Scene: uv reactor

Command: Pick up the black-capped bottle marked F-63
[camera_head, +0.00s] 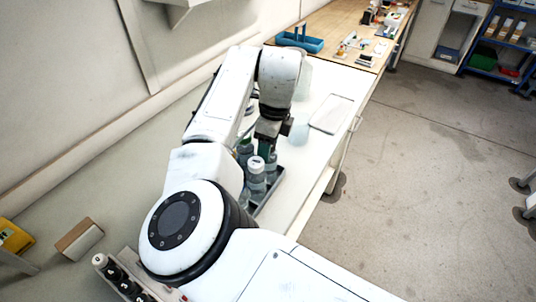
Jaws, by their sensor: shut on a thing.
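My gripper (267,146) points down over a dark tray (271,191) on the white bench. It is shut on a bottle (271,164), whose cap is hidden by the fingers. I cannot read any F-63 mark or see a black cap from here. A clear bottle with a white cap (256,178) stands upright in the tray, just in front of the gripper. A bottle with a dark green cap (244,147) stands to the left of the fingers, partly hidden by my arm.
A clear vessel (299,131) stands just right of the gripper, with a flat white tray (331,114) beyond it. A blue caddy (300,40) sits on the wooden bench behind. A cardboard box (80,239) lies at the left. Floor is free at the right.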

